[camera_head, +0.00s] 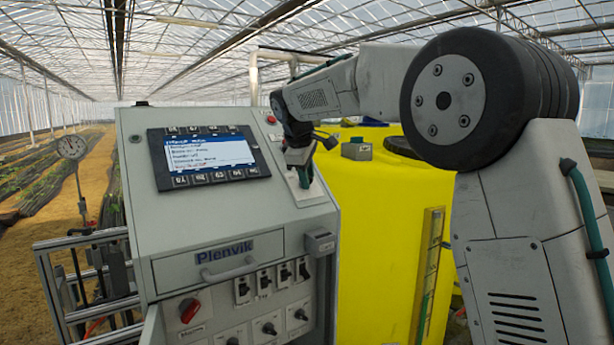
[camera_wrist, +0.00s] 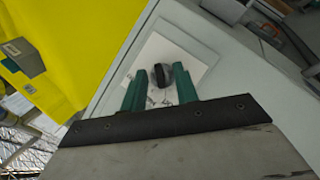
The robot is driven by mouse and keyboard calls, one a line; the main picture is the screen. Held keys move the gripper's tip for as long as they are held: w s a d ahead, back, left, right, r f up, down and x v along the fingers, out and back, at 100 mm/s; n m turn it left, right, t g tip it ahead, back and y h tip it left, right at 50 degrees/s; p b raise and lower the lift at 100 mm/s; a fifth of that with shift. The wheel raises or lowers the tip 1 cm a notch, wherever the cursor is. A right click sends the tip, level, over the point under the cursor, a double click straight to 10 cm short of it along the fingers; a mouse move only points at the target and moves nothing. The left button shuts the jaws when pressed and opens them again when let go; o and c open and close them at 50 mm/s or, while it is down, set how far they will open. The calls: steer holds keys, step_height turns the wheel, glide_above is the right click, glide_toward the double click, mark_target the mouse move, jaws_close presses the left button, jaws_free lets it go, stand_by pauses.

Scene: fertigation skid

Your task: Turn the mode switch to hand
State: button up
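A black rotary knob (camera_wrist: 161,75), which looks to be the mode switch, sits on a white plate (camera_wrist: 190,58) with small print that I cannot read. The plate (camera_head: 312,190) is on the sloped face of the grey cabinet, right of the screen. My gripper (camera_wrist: 159,72) is over this plate, its two green fingers apart with the knob between their tips. A gap shows on both sides of the knob, the smaller on the right. In the head view my gripper (camera_head: 304,178) hides the knob. I cannot tell which position it points to.
The cabinet's screen (camera_head: 209,156) is left of my gripper. Below are a drawer (camera_head: 219,262), a red rotary switch (camera_head: 190,310) and several black switches (camera_head: 270,328). A yellow tank (camera_head: 380,230) stands close on the right, with a small grey-green box (camera_head: 356,149) on top.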

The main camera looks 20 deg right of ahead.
steer(key=shift+c, duration=0.3)
jaws_close()
steer(key=shift+m, duration=0.3)
steer(key=m+g+y, duration=0.1)
steer(key=m, duration=0.2)
steer(key=shift+w+d+g+y, duration=0.15)
steer(key=shift+d+g+y, duration=0.05)
steer(key=shift+g+y, duration=0.2)
steer(key=shift+d+r+m+g+y, duration=0.1)
steer(key=shift+m+g+y, duration=0.3)
steer(key=shift+m+y, duration=1)
steer(key=shift+m+h, duration=0.4)
steer(key=shift+m, duration=0.1)
steer(key=shift+o, duration=0.3)
jaws_free()
